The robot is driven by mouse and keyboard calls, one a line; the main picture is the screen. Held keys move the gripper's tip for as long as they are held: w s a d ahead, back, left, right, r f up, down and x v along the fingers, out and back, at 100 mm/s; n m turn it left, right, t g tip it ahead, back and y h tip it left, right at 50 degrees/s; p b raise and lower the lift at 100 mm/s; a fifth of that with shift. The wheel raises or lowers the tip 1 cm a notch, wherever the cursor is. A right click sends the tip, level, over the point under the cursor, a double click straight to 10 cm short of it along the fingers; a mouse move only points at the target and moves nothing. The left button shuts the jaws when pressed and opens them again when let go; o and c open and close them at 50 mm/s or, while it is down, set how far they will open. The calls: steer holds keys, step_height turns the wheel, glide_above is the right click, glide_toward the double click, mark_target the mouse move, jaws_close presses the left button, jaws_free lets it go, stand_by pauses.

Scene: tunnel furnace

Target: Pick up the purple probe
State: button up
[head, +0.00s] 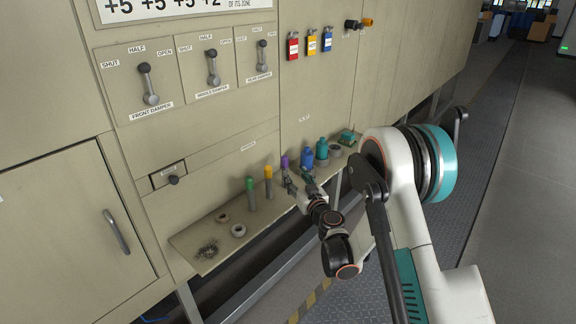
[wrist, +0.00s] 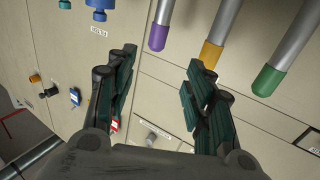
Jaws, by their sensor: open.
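The purple probe (head: 284,162) stands on the narrow shelf (head: 197,240) in the head view, between the yellow probe and the blue bottle. In the wrist view the purple probe (wrist: 159,36) shows a purple cap and grey shaft at the top middle. My gripper (head: 298,181) is at the shelf close by the purple probe. In the wrist view my gripper (wrist: 163,65) is open, with a dark finger on each side and nothing between its pads. The purple cap lies beyond the fingertips, in line with the gap. In the head view, the gripper partly hides the probe's lower part.
The yellow probe (head: 268,173) and green probe (head: 250,184) stand to the left. In the wrist view the yellow cap (wrist: 211,54) is close to one fingertip. Blue (head: 307,157) and teal (head: 322,148) bottles stand right. The furnace panel (head: 225,160) rises behind the shelf.

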mark_target(286, 162)
steer(key=b+x, duration=0.1)
steer(key=x, duration=0.6)
steer(key=shift+w+a+f, duration=0.1)
steer(key=shift+w+a, duration=0.1)
steer(key=shift+w, duration=0.15)
steer(key=x, duration=0.1)
steer(key=b+x, duration=0.1)
steer(key=x, duration=0.2)
steer(key=shift+w+d+f+b, duration=0.15)
steer(key=shift+w+f+b, duration=0.05)
steer(key=shift+w+b, duration=0.15)
steer(key=shift+w+r, duration=0.15)
steer(key=shift+w, duration=0.3)
jaws_close()
